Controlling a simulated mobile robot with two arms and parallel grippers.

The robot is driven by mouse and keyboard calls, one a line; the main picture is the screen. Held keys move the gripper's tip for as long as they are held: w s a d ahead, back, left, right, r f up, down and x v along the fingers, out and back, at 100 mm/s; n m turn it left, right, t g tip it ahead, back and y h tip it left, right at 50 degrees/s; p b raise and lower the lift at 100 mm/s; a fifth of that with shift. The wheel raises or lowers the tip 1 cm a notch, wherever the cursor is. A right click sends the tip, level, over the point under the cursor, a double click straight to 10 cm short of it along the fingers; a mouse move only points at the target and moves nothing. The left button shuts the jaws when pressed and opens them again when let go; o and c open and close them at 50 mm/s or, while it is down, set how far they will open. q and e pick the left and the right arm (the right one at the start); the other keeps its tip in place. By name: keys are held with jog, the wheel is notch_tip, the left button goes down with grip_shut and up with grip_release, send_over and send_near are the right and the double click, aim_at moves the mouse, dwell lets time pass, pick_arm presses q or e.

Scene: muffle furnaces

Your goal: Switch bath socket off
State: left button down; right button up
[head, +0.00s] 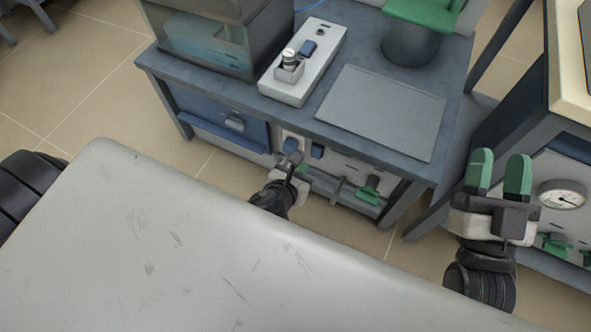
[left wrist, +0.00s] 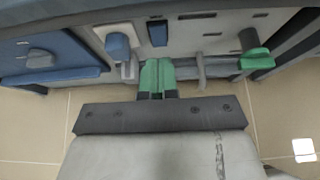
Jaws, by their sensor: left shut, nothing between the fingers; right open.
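A pale socket plate (left wrist: 100,33) is on the front panel of the bench, with a round blue-grey plug or knob (left wrist: 117,46) on it. A blue rocker switch (left wrist: 158,33) is just right of the plate; it also shows in the head view (head: 317,150). No label marks this as the bath socket, and the rocker's position is unclear. My left gripper (left wrist: 158,66) is shut and empty, its green fingertips just below the rocker in the left wrist view; contact cannot be told. My right gripper (head: 499,160) is open and empty at the right.
A tank with blue contents (head: 205,45) and a white box (head: 318,60) with another blue switch stand on the bench. A blue drawer (head: 215,118) is left of the socket, a green-handled valve (head: 369,188) right. A pale worn surface (head: 150,240) fills the foreground.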

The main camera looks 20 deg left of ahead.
pick_arm(q)
jog(key=shift+s+r+p, duration=0.55)
jog(key=shift+s+r, duration=0.55)
jog(key=shift+s, duration=0.2)
pick_arm(e)
jog(key=shift+w+d+f+g+h, duration=0.1)
jog(key=shift+w+f+g+h, duration=0.15)
jog(key=shift+f+g, duration=0.45)
jog(key=shift+w+d+f+g+h, duration=0.1)
jog(key=shift+w+f+g+h, duration=0.1)
jog(key=shift+f+g, duration=0.5)
jog(key=shift+w+d+f+g+h, duration=0.1)
jog(key=shift+w+f+g+h, duration=0.15)
jog(key=shift+f+g, duration=0.45)
